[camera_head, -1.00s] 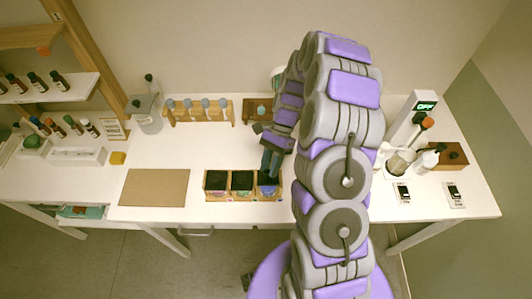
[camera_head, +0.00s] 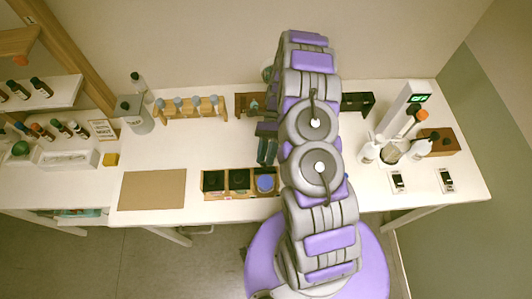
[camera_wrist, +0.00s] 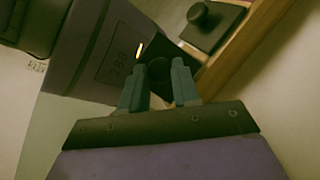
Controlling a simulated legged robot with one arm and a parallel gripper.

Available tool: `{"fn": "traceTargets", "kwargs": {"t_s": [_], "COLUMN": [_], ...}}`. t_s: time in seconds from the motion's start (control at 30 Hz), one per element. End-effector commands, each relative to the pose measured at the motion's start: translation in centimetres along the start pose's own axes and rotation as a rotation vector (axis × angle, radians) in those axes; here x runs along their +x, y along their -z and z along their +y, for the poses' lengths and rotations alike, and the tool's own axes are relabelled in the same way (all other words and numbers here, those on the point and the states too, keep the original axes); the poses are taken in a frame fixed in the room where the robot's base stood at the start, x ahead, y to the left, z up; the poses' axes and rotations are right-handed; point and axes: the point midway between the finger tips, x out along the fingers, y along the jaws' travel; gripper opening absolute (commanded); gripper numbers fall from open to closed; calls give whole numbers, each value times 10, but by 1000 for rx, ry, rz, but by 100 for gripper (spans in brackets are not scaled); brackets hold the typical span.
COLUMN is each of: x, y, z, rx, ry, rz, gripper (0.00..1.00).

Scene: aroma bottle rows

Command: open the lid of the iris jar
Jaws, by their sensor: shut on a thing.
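Three jars stand side by side in a wooden rack (camera_head: 239,196) near the table's front edge. The left jar (camera_head: 213,181) and middle jar (camera_head: 239,180) have black lids. The right jar (camera_head: 265,183) is open and shows blue contents. I cannot read which is iris. My gripper (camera_head: 267,151) is above and behind the right jar, apart from it. In the wrist view, the fingers (camera_wrist: 159,85) are shut on a dark lid by its round knob (camera_wrist: 158,72). Most of the lid is hidden. A black knobbed lid (camera_wrist: 202,20) sits on the wooden rack there.
A brown mat (camera_head: 152,190) lies left of the jar rack. A rack of blue-topped bottles (camera_head: 190,108) stands behind. Bottles and a beaker cluster at the right by a display (camera_head: 418,98) reading OFF.

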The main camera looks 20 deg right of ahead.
Motion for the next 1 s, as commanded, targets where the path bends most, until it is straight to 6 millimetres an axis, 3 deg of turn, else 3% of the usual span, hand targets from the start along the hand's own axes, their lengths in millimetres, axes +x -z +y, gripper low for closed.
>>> {"fn": "traceTargets", "kwargs": {"t_s": [0.4,0.43,0.6,0.7,1.0], "x": [0,0,1,1,-2], "y": [3,3,2,1,1], "z": [-2,-2,0,0,0], "rx": [3,3,2,2,1], "ry": [1,1,0,-1,-1], "rz": [2,3,1,0,-1], "gripper": [0,34,50,57,57]}}
